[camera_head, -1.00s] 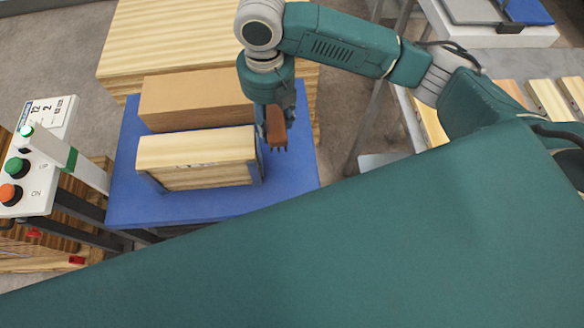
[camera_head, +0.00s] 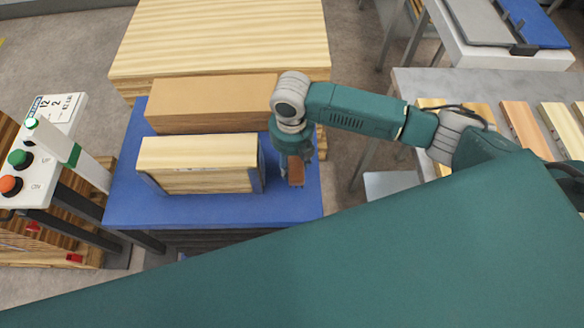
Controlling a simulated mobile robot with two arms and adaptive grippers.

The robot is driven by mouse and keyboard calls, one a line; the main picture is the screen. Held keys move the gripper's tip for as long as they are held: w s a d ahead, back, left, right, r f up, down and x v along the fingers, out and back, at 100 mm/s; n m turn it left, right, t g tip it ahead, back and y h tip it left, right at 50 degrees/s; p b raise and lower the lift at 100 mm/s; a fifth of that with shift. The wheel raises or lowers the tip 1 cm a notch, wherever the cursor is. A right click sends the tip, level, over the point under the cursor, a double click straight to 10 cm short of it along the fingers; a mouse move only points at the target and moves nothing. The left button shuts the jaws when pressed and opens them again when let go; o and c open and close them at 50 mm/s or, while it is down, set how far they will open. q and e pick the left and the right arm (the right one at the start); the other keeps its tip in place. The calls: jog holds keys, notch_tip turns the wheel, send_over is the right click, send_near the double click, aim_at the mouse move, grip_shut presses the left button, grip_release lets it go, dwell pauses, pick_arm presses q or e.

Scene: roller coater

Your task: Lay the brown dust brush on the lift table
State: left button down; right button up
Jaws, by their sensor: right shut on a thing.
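The lift table (camera_head: 200,212) has a blue top and stands left of centre. My right gripper (camera_head: 297,160) hangs over the right side of the blue top, pointing down. It is shut on the brown dust brush (camera_head: 297,173), which shows just below and between its fingers. I cannot tell whether the brush touches the blue top or hangs a little above it. My left gripper is not in view.
A light wooden box (camera_head: 198,164) and a cardboard-coloured block (camera_head: 211,103) fill the back and middle of the blue top. The front strip and right edge are bare. A control panel (camera_head: 36,150) stands at left, stacked boards (camera_head: 222,37) behind.

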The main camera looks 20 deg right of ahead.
jog(key=shift+f, duration=0.35)
notch_tip(320, 180, down, 3)
jog(key=shift+f, duration=0.2)
jog(key=shift+f+p, duration=0.3)
jog(key=shift+f, duration=0.2)
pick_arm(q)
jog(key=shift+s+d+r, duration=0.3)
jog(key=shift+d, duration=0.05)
pick_arm(e)
jog(key=o, duration=1.1)
jog(key=shift+f, duration=0.15)
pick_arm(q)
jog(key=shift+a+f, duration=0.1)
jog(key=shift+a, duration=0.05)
